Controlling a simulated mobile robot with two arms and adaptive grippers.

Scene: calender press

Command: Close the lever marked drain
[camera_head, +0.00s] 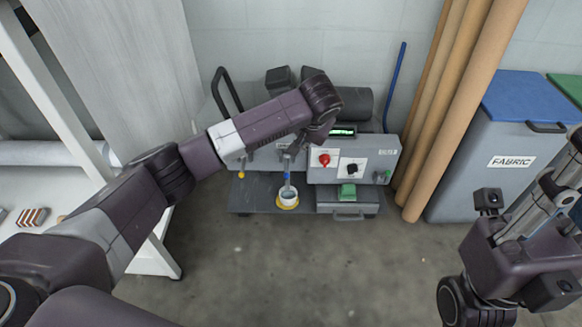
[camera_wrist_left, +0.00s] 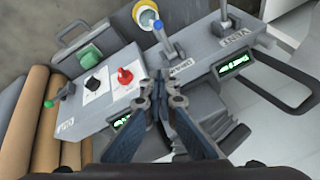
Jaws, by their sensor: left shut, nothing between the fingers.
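The drain lever (camera_wrist_left: 166,42) has a blue knob and a grey stem, and the label DRAIN is at its base. Its knob points away from the panel, toward the top of the left wrist view. The blue knob (camera_head: 286,191) also shows in the head view, low on the machine front above a white cup. My left gripper (camera_wrist_left: 163,84) is shut and empty, its tips just below the lever's base in the wrist view. Touching or apart, I cannot tell. In the head view my left arm hides part of the panel. My right gripper (camera_head: 550,190) is at the right edge, partly cut off.
The lever marked VENT (camera_wrist_left: 224,16) stands beside the drain lever. A red knob (camera_head: 324,159), a black knob (camera_head: 352,169) and a green-tipped lever (camera_head: 388,174) are to the right. Cardboard rolls (camera_head: 447,105) and a fabric bin (camera_head: 480,155) stand further right. Open floor lies in front.

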